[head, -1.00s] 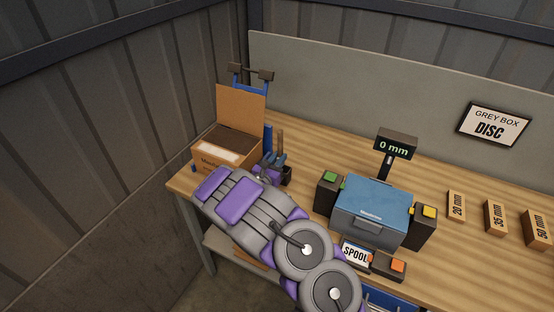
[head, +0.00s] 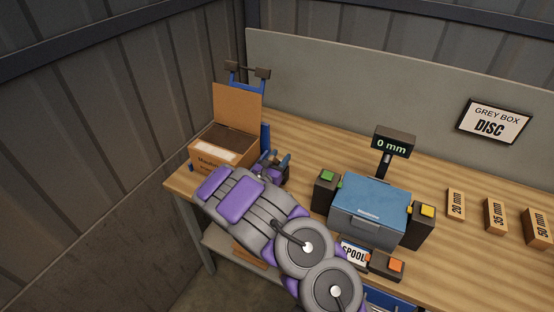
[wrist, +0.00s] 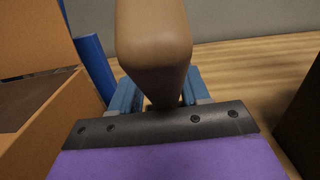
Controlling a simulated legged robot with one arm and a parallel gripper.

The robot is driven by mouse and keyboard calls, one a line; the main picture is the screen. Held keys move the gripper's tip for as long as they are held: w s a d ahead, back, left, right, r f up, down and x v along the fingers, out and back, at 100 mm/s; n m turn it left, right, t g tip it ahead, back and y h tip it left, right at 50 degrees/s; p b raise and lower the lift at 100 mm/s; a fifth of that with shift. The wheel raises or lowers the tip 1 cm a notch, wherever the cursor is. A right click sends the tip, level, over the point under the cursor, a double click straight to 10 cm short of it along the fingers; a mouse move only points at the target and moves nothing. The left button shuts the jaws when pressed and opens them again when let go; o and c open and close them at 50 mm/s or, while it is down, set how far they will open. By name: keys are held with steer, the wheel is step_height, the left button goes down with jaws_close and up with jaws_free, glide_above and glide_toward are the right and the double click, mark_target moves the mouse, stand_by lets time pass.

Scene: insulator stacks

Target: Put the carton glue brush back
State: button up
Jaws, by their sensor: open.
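My gripper (head: 276,160) is at the left end of the bench, just right of the open carton (head: 207,161). Its blue fingers are apart. In the wrist view, a brown rounded handle, seemingly the glue brush's (wrist: 153,35), stands between and above the fingers of my gripper (wrist: 158,90). Its lower end is hidden behind the dark plate of my gripper, so I cannot tell whether it sits in a holder. In the head view I cannot make out the handle. The carton (wrist: 25,110) also shows at the left of the wrist view.
A blue-framed stand (head: 249,75) rises behind the carton. A blue machine (head: 370,205) with dark side posts and a 0 mm display (head: 394,142) stands to the right. Several marked wooden blocks (head: 496,217) lie farther right. The bench behind the machine is clear.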

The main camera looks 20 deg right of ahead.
steer(key=v, duration=0.3)
steer(key=p+v, duration=0.1)
steer(key=v, duration=0.3)
steer(key=r+v, duration=0.1)
steer(key=v, duration=0.3)
steer(key=shift+w+a+p, duration=0.15)
steer(key=shift+a+p, duration=0.25)
steer(key=shift+s, duration=0.45)
